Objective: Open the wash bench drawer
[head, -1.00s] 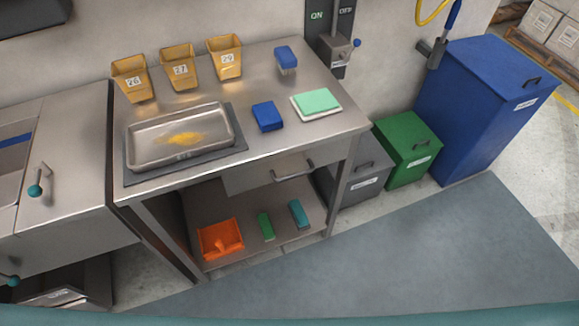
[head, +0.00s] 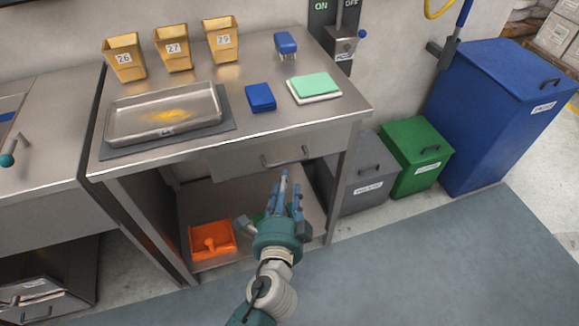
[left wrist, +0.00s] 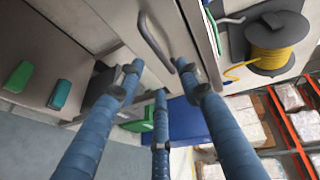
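The wash bench drawer (head: 235,161) sits under the right part of the steel bench top, with its front looking flush and shut. Its bar handle (head: 287,157) is grey metal. My left gripper (head: 280,198) is just below and in front of the handle, fingers pointing up toward it, apart from it and empty. In the left wrist view the handle (left wrist: 152,40) lies beyond the spread blue fingers (left wrist: 160,78), close to the drawer front (left wrist: 128,27). The fingers look open. My right gripper is not in view.
On the bench stand several yellow tubs (head: 172,50), a steel tray (head: 163,115), a blue block (head: 261,97) and a green pad (head: 315,86). An orange bin (head: 211,242) is on the lower shelf. Grey (head: 365,170) and green bins (head: 418,158) stand at right. Floor in front is clear.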

